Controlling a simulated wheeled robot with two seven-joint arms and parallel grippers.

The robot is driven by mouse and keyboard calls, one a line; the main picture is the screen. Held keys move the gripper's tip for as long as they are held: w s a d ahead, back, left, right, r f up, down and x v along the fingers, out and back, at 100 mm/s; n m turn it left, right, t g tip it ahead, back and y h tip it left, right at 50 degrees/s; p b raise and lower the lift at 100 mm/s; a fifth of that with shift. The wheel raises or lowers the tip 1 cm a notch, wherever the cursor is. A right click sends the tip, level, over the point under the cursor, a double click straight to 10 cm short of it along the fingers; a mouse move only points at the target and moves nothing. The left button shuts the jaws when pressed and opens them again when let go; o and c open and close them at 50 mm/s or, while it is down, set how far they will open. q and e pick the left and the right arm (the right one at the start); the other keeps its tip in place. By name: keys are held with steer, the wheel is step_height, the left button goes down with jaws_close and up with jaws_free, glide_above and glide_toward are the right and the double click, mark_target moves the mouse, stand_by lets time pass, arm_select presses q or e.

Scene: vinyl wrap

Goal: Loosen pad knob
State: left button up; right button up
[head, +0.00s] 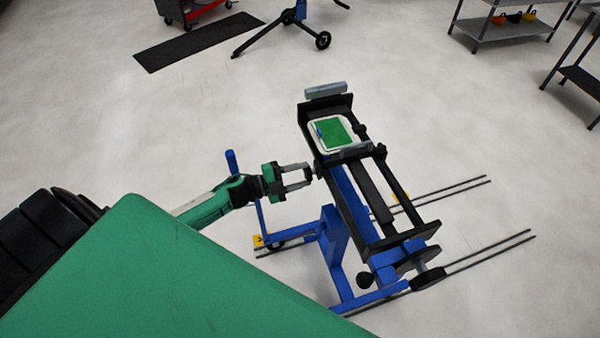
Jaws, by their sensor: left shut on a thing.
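A blue and black stand (335,245) with a black rectangular frame on top stands right of centre. Grey pads (326,90) sit at the frame's far end and across its middle (356,149). My left gripper (309,177) reaches in from the left and is shut at the frame's left side, on a small dark pad knob (317,171). The fingers hide most of this knob. Another dark knob (361,129) shows on the frame's right side. My right gripper is not in view.
A white and green piece (335,132) lies inside the frame. Dark floor rails (490,252) extend right. Shelving (505,30) stands far back. Open floor surrounds the stand.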

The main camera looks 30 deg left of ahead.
arm_select(q)
steer(key=n+p, duration=0.1)
steer(key=n, duration=0.5)
steer(key=shift+a+p, duration=0.1)
steer(key=shift+p, duration=0.2)
steer(key=n, duration=0.6)
steer(key=shift+p, duration=0.35)
steer(key=o, duration=1)
steer(key=b+v, duration=0.3)
steer(key=v, duration=1)
steer(key=shift+s+a+b, duration=0.25)
steer(key=shift+s+b, duration=0.05)
